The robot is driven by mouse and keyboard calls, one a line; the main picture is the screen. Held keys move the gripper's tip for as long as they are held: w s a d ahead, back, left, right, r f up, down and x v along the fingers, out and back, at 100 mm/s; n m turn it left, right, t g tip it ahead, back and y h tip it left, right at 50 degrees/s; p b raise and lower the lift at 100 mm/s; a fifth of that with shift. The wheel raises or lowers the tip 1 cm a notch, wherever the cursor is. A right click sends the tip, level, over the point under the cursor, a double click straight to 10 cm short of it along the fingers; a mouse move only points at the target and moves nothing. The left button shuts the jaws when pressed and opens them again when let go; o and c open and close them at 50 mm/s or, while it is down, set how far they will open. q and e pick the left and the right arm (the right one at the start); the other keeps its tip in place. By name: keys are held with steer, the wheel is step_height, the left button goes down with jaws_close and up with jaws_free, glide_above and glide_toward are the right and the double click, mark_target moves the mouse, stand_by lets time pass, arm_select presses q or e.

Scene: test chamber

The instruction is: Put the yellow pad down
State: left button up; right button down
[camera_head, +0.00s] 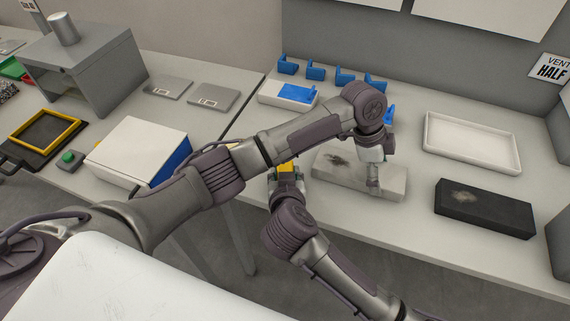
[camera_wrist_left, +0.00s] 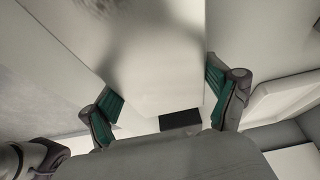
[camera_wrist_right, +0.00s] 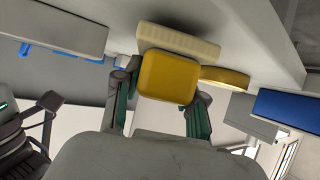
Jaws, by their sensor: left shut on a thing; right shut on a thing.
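The yellow pad (camera_wrist_right: 168,76) is held between the fingers of my right gripper (camera_wrist_right: 160,104) in the right wrist view. In the head view only a small part of the yellow pad (camera_head: 287,168) shows above my right gripper (camera_head: 287,177), near the table's front edge. Whether the pad touches the table cannot be told. My left gripper (camera_head: 373,178) is shut on a pale grey block (camera_head: 330,175) with a dark smudge, right of the pad. In the left wrist view the grey block (camera_wrist_left: 155,55) lies between the fingers of my left gripper (camera_wrist_left: 165,100).
A black block (camera_head: 485,207) and an empty white tray (camera_head: 430,158) stand at the right. Blue holders (camera_head: 315,72) line the back. A white box with a blue side (camera_head: 140,145) stands left. My left arm crosses above the table. A pale ribbed block (camera_wrist_right: 178,41) is behind the pad.

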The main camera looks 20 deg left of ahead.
mark_target(285, 165)
steer(key=w, duration=0.1)
steer(key=w+a, duration=0.1)
steer(key=shift+w, duration=0.35)
steer(key=shift+w+a+f, duration=0.15)
steer(key=shift+f, duration=0.2)
steer(key=c, duration=0.7)
jaws_free()
steer(key=shift+f, duration=0.1)
steer(key=shift+o, duration=0.2)
steer(key=shift+r, duration=0.2)
steer(key=v, duration=1.2)
